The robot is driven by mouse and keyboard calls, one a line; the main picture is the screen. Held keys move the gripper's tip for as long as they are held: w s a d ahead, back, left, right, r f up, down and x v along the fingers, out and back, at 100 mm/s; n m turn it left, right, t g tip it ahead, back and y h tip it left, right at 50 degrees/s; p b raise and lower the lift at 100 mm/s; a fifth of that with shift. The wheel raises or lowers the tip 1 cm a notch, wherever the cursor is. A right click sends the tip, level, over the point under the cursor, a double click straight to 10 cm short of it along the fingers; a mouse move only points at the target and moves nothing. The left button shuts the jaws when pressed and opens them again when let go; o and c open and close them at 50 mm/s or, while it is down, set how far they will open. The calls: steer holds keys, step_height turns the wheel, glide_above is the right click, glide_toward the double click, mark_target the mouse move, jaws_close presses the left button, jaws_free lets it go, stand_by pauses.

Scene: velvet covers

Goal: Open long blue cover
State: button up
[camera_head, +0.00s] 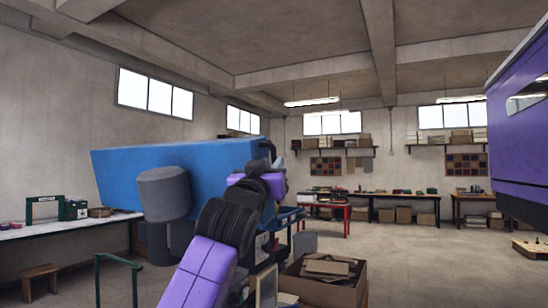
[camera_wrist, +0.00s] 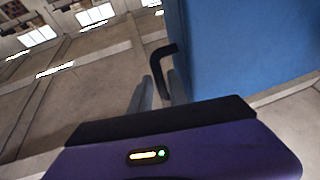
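The long blue cover (camera_head: 185,165) is a big blue box-like body left of centre in the head view, partly hidden behind my arm. Its flat blue side (camera_wrist: 245,45) fills the upper right of the wrist view. A black bent handle (camera_wrist: 157,62) stands out from that side. My gripper (camera_wrist: 160,76) has its two grey fingers apart, with the lower part of the handle appearing between them. I cannot tell whether the fingers touch it.
A large purple body (camera_head: 520,130) with a window hangs at the right edge. An open cardboard box (camera_head: 325,285) stands on the floor below my arm. A white workbench (camera_head: 60,228) is at the left, a red table (camera_head: 330,207) behind. The floor at the right is mostly clear.

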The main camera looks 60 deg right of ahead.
steer(key=shift+x, duration=1.3)
jaws_close()
stand_by(0.5)
